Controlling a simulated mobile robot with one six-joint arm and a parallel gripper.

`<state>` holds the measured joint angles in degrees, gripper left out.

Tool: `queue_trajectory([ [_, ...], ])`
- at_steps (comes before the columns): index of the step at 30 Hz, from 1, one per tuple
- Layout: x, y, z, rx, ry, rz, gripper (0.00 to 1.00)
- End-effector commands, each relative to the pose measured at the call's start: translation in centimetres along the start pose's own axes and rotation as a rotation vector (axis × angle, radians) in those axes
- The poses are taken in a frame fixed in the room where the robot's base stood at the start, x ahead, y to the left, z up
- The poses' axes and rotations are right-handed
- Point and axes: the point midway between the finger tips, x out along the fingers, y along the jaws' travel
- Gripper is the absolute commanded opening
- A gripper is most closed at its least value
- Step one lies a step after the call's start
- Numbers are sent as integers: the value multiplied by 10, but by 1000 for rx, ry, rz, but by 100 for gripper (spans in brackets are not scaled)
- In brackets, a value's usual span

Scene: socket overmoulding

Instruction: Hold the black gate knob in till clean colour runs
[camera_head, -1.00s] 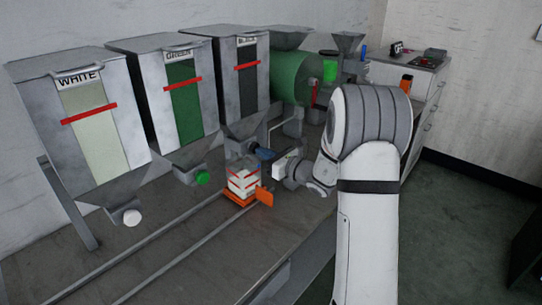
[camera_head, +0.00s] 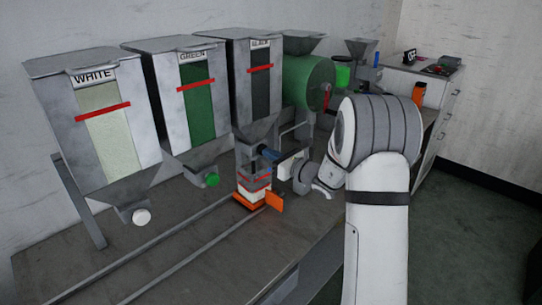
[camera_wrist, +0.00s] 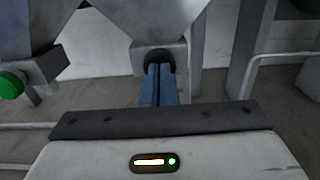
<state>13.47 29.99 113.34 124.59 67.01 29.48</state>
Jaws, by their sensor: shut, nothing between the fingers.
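The black hopper (camera_head: 258,88) is the rightmost of three. Its black gate knob (camera_wrist: 158,56) shows in the wrist view on the grey outlet block, partly hidden behind my fingertips. My gripper (camera_wrist: 160,82) has its blue fingers closed together, with the tips at the knob and seemingly touching it. In the head view my gripper (camera_head: 268,153) reaches the outlet from the right. Below it a clear container (camera_head: 254,183) with red marks stands on an orange carriage (camera_head: 247,204). Its contents look dark on top and white below.
The white hopper (camera_head: 105,120) and green hopper (camera_head: 185,100) stand to the left, with a white knob (camera_head: 142,216) and a green knob (camera_head: 212,180). Rails (camera_head: 140,240) run along the bench. A green drum machine (camera_head: 308,82) stands behind on the right.

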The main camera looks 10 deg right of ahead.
Motion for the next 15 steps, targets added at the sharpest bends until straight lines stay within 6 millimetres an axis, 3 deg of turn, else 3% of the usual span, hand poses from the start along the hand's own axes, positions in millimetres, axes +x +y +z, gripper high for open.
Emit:
queue_trajectory([
  [15,-1,1,2,-3,-4,5,0],
])
